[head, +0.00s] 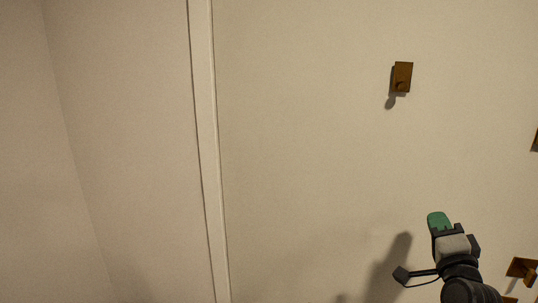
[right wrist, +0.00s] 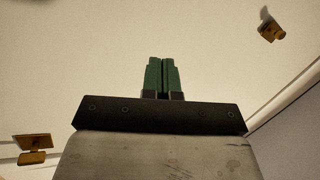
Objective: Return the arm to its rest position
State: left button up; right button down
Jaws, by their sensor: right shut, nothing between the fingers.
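My right gripper (head: 438,222) is raised in front of the pale wall at the lower right of the head view. Its green fingers point up. In the right wrist view the two green fingers (right wrist: 162,76) are side by side and closed, with nothing between them. My left gripper is in neither view.
A brown wall hook (head: 403,76) is on the wall above my right gripper; another hook (head: 522,270) is close to its right. A partly cut-off one (head: 535,141) is at the right edge. A white vertical trim (head: 205,130) runs down the wall. The left side is clear.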

jog(key=s+a+f+n+g+y, duration=0.2)
jog(key=s+a+f+n+g, duration=0.35)
jog(key=f, duration=0.45)
jog(key=s+a+f+n+g+y, duration=0.2)
jog(key=s+a+f+n+g, duration=0.4)
jog(key=f, duration=0.5)
jog(key=s+a+f+n+g+h, duration=0.1)
jog(key=s+f+n+g, duration=0.25)
jog(key=s, duration=0.75)
jog(key=s+a+f+n+g, duration=0.25)
jog(key=s+f, duration=0.25)
jog(key=s, duration=0.5)
notch_tip(320, 180, down, 26)
jog(key=g, duration=0.2)
jog(key=s+d+f, duration=0.1)
jog(key=s+f, duration=0.7)
jog(key=f, duration=0.1)
jog(key=s+d+f+b, duration=0.1)
jog(key=s+d+f, duration=0.1)
jog(key=s+f, duration=0.7)
jog(key=shift+d+g+b, duration=0.3)
jog(key=shift+g, duration=0.05)
